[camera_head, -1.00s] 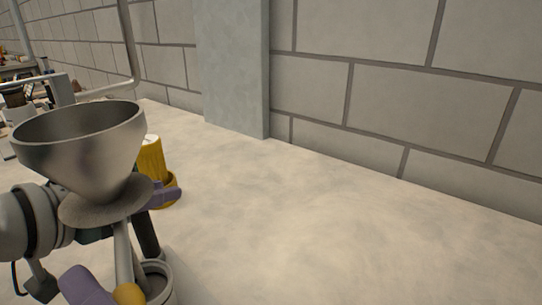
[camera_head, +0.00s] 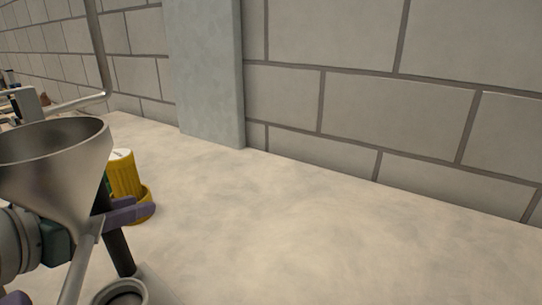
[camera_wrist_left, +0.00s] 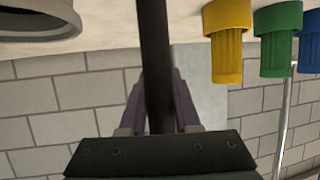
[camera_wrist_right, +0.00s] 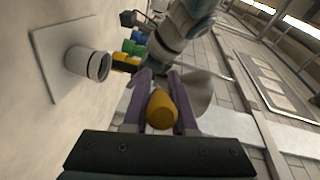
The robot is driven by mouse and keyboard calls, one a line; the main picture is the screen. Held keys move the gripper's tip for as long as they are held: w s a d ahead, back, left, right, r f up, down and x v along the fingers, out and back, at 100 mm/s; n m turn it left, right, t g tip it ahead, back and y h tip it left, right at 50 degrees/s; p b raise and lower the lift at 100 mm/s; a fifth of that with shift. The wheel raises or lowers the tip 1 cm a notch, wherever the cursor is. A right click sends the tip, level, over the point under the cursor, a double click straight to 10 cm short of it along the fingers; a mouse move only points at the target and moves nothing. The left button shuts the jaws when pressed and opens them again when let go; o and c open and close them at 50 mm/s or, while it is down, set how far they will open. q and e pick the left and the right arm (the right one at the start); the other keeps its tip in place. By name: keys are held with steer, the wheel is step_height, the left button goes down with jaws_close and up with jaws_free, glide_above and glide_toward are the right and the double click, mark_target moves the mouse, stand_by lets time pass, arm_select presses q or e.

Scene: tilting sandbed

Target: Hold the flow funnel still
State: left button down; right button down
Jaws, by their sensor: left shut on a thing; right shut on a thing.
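The grey metal flow funnel (camera_head: 52,170) stands at the left edge of the head view, partly cut off, mouth up. Its thin spout (camera_head: 78,268) slants down to the lower left. My left gripper (camera_head: 118,212) is behind it, shut on a dark upright post (camera_head: 118,245). The left wrist view shows this post (camera_wrist_left: 155,70) between the purple fingers. My right gripper (camera_wrist_right: 160,100) is shut on a yellow rounded piece (camera_wrist_right: 161,110), with a grey cone-shaped surface (camera_wrist_right: 198,92) just beyond it.
A white round cup (camera_head: 120,291) sits on a flat plate (camera_wrist_right: 48,50) near the post. Yellow (camera_wrist_left: 228,45), green (camera_wrist_left: 278,40) and blue (camera_wrist_left: 309,45) containers stand behind. A block wall (camera_head: 390,110) bounds the table (camera_head: 300,230), which is clear to the right.

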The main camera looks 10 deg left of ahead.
steer(key=c, duration=0.7)
jaws_free()
steer(key=shift+d, duration=0.1)
steer(key=v, duration=1.2)
arm_select(q)
steer(key=c, duration=0.5)
jaws_free()
steer(key=shift+c, duration=0.2)
